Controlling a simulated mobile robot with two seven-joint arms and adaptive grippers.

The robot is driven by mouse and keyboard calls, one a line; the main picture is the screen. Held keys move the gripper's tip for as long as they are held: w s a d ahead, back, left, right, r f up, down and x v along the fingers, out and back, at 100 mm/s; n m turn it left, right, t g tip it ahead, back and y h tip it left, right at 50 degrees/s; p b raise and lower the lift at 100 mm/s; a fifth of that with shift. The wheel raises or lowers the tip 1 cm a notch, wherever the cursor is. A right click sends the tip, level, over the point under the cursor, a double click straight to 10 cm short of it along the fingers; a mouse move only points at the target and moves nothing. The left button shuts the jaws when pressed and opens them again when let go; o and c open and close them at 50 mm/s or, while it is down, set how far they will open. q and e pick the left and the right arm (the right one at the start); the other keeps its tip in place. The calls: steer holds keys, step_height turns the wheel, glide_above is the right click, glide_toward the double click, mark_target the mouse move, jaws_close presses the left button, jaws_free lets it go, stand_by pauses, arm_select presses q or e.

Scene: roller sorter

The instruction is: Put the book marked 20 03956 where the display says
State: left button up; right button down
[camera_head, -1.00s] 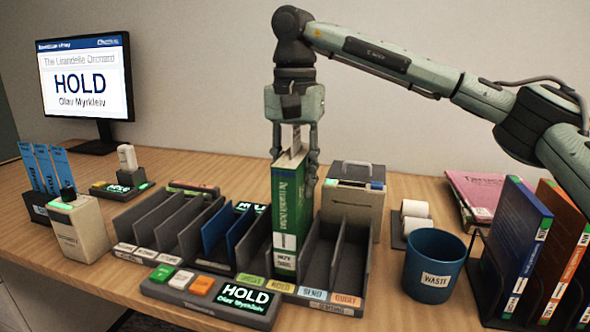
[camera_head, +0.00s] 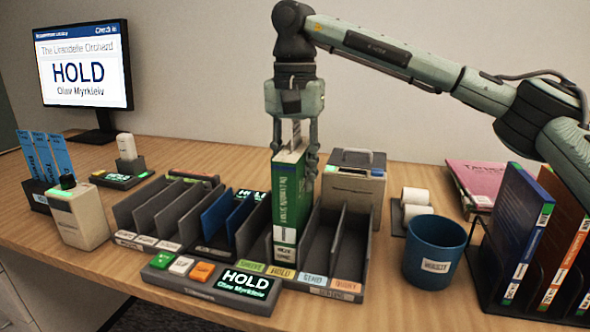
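A green book (camera_head: 291,200) stands upright in the compartment behind the HOLD label (camera_head: 281,272) of the grey sorter (camera_head: 335,286). A white slip sticks out of its top, and its small markings are too blurred to read. My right gripper (camera_head: 295,163) is above the book, with its fingers down on either side of the upper part; whether they press on it cannot be told. The monitor (camera_head: 85,68) shows "HOLD" and "Olav Myrkleiv", and the small display (camera_head: 247,283) in front of the sorter shows the same. My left gripper is not in view.
Empty grey slots (camera_head: 155,205) stand left of the book. A box (camera_head: 352,185) sits behind the sorter, and a blue waste bin (camera_head: 433,252) is to the right. Upright books (camera_head: 525,235) fill a rack at far right. A beige device (camera_head: 80,215) stands at left.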

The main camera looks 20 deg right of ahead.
steer(key=shift+f, duration=0.15)
steer(key=c, duration=1)
jaws_free()
steer(key=shift+f, duration=0.1)
step_height(320, 180, up, 12)
steer(key=shift+r, duration=0.1)
